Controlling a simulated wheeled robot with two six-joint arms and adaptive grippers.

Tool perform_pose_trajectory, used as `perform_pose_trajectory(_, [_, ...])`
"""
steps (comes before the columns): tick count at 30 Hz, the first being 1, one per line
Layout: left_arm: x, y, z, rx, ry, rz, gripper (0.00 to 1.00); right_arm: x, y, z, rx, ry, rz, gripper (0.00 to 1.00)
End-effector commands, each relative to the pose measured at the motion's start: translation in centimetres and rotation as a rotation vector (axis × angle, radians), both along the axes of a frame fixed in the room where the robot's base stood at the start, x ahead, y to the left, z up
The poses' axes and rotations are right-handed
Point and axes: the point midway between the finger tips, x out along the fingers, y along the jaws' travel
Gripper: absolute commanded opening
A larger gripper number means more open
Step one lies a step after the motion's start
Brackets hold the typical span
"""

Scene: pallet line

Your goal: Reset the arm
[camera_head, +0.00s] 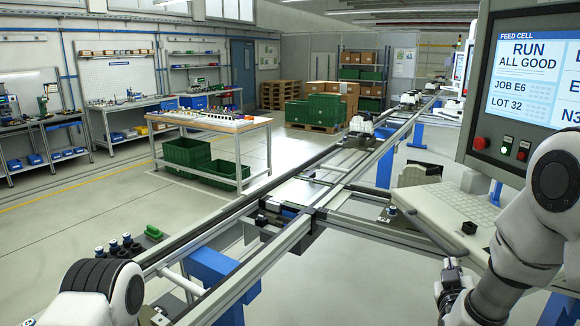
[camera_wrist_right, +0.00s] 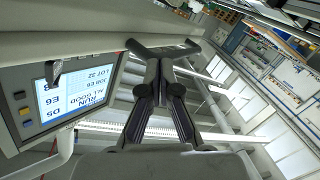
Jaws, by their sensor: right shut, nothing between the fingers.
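My right arm comes in from the right edge of the head view, white with dark joints. My right gripper (camera_head: 451,264) hangs at its end, in front of the console's keyboard shelf, and is partly cut off by the arm. In the right wrist view the two dark fingers of the right gripper (camera_wrist_right: 163,72) are together with nothing between them. A white and black part of my left arm shows at the lower left of the head view; I cannot see its gripper.
The console screen (camera_head: 535,68) and its keyboard shelf (camera_head: 450,213) stand close to the right arm. A conveyor rail line (camera_head: 270,262) runs between the arms into the distance. A workbench (camera_head: 222,124) with green crates (camera_head: 187,152) stands to the left. Open floor lies left of the rails.

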Motion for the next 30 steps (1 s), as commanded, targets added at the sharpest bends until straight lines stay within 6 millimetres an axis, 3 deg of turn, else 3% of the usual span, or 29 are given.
perform_pose_trajectory(1, [0.0,0.0,-0.5,0.0,0.0,0.0,0.43,-0.5,0.4,-3.0,0.028,0.057,0.016,0.0])
perform_pose_trajectory(5, [0.0,0.0,-1.5,0.0,0.0,0.0,0.43,-3.2,1.9,-11.6,0.132,0.241,0.058,0.0])
perform_pose_trajectory(8, [0.0,0.0,-2.4,0.0,0.0,0.0,0.43,-7.2,3.5,-19.8,0.241,0.437,0.081,0.0])
perform_pose_trajectory(12, [0.0,0.0,-3.6,0.0,0.0,0.0,0.43,-15.2,5.6,-29.7,0.393,0.727,0.072,0.0])
perform_pose_trajectory(15, [0.0,0.0,-4.4,0.0,0.0,0.0,0.43,-22.2,7.1,-35.4,0.496,0.943,0.037,0.0])
perform_pose_trajectory(18, [0.0,0.0,-5.1,0.0,0.0,0.0,0.43,-29.0,8.2,-39.0,0.577,1.137,-0.012,0.0])
perform_pose_trajectory(22, [0.0,0.0,-5.5,0.0,0.0,0.0,0.43,-34.7,9.0,-40.9,0.638,1.293,-0.068,0.0])
perform_pose_trajectory(25, [0.0,0.0,-5.5,0.0,0.0,0.0,0.43,-36.2,9.2,-41.1,0.652,1.333,-0.082,0.0])
perform_pose_trajectory(30, [0.0,0.0,-5.5,0.0,0.0,0.0,0.43,-36.2,9.2,-41.1,0.652,1.333,-0.082,0.0])
